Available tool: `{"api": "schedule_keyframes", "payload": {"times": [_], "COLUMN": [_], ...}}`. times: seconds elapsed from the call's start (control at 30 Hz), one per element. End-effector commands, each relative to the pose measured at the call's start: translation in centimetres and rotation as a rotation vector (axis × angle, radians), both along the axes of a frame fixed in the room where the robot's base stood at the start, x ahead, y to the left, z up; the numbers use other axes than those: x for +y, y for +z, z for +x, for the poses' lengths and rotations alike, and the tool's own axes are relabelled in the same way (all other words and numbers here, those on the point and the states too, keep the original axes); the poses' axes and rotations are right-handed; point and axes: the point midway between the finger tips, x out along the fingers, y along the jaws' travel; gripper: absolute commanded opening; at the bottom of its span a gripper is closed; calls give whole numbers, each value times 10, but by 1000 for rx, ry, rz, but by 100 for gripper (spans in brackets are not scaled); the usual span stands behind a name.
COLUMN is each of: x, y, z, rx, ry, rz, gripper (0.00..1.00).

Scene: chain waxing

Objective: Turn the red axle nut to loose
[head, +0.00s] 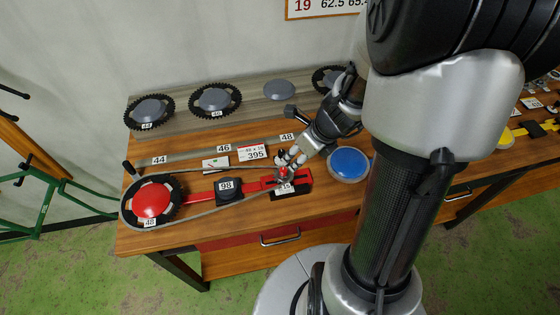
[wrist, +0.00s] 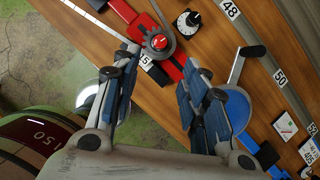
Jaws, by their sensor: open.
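The red axle nut (wrist: 160,41) is a small red round part with a pale mark, seen in the wrist view at the small sprocket end of the red bar (wrist: 122,10). A grey chain passes around it. In the head view, my gripper (head: 287,163) hides most of that spot, just above the tag reading 15. In the wrist view, my gripper (wrist: 160,65) has its two blue-padded fingers wide apart. The nut shows between and beyond the fingertips, and nothing is held. I cannot tell whether a fingertip touches it.
A blue disc (head: 348,163) lies right of my gripper. A large red disc (head: 152,200) with a toothed ring sits at the chain's left end. A black box marked 98 (head: 228,190) is on the bar. A black-and-white dial (wrist: 188,19) stands close to the nut.

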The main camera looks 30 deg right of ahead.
Motion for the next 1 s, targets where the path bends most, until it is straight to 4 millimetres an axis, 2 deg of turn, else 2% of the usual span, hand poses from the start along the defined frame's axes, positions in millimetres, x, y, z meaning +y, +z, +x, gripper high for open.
{"api": "schedule_keyframes", "payload": {"times": [0.03, 0.1, 0.3, 0.5, 0.7, 1.0], "x": [2, 4, 9, 12, 14, 15], "y": [-18, -32, -72, -103, -117, -118], "z": [4, 10, 26, 39, 46, 47], "rx": [3, 2, 2, 1, 0, -1], "ry": [3, 4, 6, 5, 5, 5], "rz": [0, 1, 0, -1, -1, -2], "gripper": [40, 40, 40, 40, 40, 40]}}
